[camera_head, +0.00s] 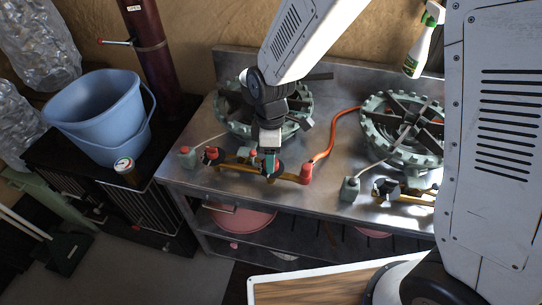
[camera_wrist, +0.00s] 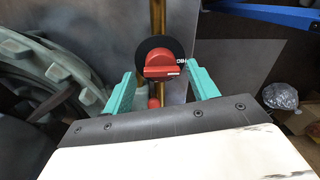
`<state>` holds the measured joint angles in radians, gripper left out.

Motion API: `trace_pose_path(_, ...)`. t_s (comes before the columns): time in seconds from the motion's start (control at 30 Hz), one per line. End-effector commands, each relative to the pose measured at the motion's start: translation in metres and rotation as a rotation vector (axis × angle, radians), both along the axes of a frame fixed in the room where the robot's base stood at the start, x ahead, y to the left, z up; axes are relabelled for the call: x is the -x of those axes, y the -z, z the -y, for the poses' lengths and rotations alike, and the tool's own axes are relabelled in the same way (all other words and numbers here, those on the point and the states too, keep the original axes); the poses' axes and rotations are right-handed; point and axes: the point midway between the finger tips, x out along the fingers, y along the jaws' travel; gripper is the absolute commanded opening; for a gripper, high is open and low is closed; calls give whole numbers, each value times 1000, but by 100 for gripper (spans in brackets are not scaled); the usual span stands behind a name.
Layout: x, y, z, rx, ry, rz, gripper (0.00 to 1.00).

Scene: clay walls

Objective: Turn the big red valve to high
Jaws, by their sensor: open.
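The big red valve (camera_wrist: 158,62) is a round red knob with a raised bar lying nearly level across it, on a black dial (camera_wrist: 181,48) mounted on a brass pipe. Partly hidden white lettering, perhaps "HIGH", shows at the dial's right edge. My gripper (camera_wrist: 159,78) is open, with one teal finger at each side of the knob and gaps visible between. In the head view my gripper (camera_head: 270,163) points down over the brass pipe (camera_head: 236,165) at the front of the left burner, and it mostly hides the valve there.
The left burner (camera_head: 233,118) and right burner (camera_head: 373,138) stand on a steel table (camera_head: 334,150). An orange hose (camera_head: 329,137) runs to the pipe's red end fitting (camera_head: 306,173). A smaller red knob (camera_head: 211,154) sits at the pipe's left. A blue bucket (camera_head: 97,115) stands further left.

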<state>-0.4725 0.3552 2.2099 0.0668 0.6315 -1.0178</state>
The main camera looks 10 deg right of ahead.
Motion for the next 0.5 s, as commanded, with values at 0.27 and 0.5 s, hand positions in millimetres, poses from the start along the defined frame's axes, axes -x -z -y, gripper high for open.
trace_pose_path(0.27, -4, -48, 1, -1, 1, 4, 59)
trace_pose_path(0.5, -5, -64, 1, -2, 1, 3, 59)
